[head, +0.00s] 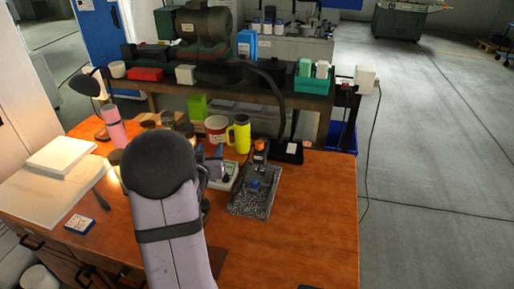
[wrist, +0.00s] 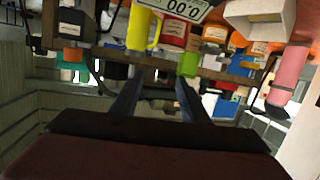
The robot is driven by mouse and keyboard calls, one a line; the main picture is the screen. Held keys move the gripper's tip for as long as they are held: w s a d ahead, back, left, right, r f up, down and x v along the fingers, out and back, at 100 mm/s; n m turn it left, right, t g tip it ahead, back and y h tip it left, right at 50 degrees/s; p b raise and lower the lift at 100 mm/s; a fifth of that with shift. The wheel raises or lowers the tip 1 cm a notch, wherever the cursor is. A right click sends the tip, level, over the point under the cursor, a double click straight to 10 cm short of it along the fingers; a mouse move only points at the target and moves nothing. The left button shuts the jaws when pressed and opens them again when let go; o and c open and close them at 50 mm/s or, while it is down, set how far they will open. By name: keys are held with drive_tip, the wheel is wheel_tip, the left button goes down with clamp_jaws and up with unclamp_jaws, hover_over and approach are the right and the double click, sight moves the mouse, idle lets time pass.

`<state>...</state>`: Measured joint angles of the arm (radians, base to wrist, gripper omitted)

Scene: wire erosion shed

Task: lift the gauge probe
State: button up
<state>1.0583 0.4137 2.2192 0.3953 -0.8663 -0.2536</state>
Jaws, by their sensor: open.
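My gripper (wrist: 157,92) is open, with nothing between its two dark fingers in the wrist view. In the head view my gripper (head: 213,160) shows only partly behind my arm, above the bench near a grey-white readout unit (head: 229,180). The readout's display (wrist: 178,8) reads 0.00 at the top of the upside-down wrist view. Right of it in the head view stands a dark gauge stand with an orange-topped part (head: 260,146), on a speckled grey plate (head: 246,208) bearing a small blue piece (head: 254,185). I cannot tell which part is the gauge probe.
A yellow mug (head: 241,136), a red-and-white tin (head: 216,127) and a pink bottle (head: 115,127) stand toward the back of the wooden bench (head: 308,231). A lamp (head: 84,84) stands at the left. The bench's right front is mostly clear.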

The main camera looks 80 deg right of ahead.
sight(258, 147)
drive_tip(key=s+d+m+g+h+b, duration=0.1)
drive_tip(key=s+g, duration=0.1)
drive_tip(key=s, duration=0.2)
drive_tip(key=s+d+m+g+h+b, duration=0.1)
drive_tip(key=s+d+m+g, duration=0.1)
drive_tip(key=s, duration=0.3)
drive_tip(key=s+d+f+m+g+b, duration=0.1)
drive_tip(key=s+d+g, duration=0.1)
drive_tip(key=s, duration=0.2)
drive_tip(key=shift+s+f+m+h, duration=0.1)
drive_tip(key=shift+s+m+h, duration=0.3)
drive_tip(key=shift+s+d+p, duration=0.2)
drive_tip(key=shift+d, duration=1)
drive_tip(key=shift+s+d+p, duration=0.15)
drive_tip(key=shift+d+p, duration=0.1)
drive_tip(key=shift+d, duration=0.95)
drive_tip(key=shift+s+d+p, duration=0.2)
drive_tip(key=shift+d, duration=1)
